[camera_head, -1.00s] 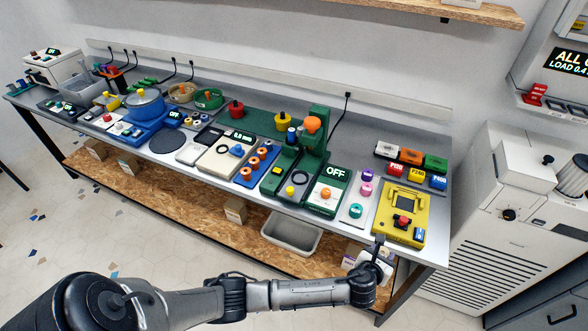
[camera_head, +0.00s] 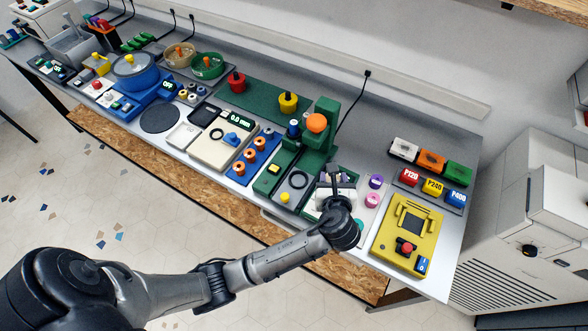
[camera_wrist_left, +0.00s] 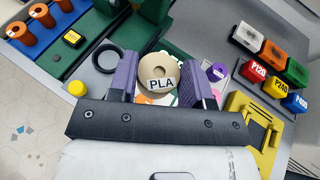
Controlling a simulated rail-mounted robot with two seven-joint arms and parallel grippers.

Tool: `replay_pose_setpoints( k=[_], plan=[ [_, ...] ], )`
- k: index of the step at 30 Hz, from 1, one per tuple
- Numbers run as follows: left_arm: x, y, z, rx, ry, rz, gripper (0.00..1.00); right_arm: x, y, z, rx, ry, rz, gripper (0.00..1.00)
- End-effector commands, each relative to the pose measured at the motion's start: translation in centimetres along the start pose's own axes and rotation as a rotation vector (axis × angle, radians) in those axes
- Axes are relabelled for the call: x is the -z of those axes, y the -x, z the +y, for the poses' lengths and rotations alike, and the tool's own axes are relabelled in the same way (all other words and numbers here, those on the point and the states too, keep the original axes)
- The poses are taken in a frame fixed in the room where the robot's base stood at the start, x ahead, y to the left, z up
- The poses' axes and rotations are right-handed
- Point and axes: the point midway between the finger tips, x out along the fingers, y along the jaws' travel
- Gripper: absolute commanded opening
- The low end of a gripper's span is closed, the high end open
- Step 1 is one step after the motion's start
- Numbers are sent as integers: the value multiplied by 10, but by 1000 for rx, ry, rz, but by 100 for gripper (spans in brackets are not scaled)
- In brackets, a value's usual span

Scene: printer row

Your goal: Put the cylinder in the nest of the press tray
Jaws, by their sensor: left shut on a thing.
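A tan cylinder labelled PLA (camera_wrist_left: 158,72), with a hole in its top, sits between the fingers of my left gripper (camera_wrist_left: 157,88) in the left wrist view. The gripper is shut on it. In the head view the left gripper (camera_head: 338,180) is above the green-and-white OFF box, just right of the press. The press (camera_head: 318,133) is green with an orange knob. A dark ring, likely the nest of the press tray (camera_head: 298,180), lies at its foot, apart from the cylinder. It also shows in the left wrist view (camera_wrist_left: 105,57). My right gripper is not in view.
A yellow knob (camera_head: 285,197) stands in front of the ring. Orange spools (camera_head: 252,155) on a blue tray lie to the left. The tall press column stands behind the ring.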

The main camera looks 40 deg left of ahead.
Motion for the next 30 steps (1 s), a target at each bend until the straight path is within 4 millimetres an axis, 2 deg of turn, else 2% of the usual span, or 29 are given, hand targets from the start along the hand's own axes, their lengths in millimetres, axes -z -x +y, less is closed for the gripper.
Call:
replay_pose_setpoints(
  k=[5,12,18,22,30],
  plan=[
    [8,-16,21,-47,14,-1,22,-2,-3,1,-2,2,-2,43],
    [23,-60,56,-49,14,-3,22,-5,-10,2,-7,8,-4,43],
    [32,-88,78,-46,16,-2,22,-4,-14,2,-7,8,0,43],
    [35,-99,86,-45,15,-2,22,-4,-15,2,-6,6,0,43],
    [41,-105,90,-45,16,-1,22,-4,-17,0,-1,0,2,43]
  ],
)
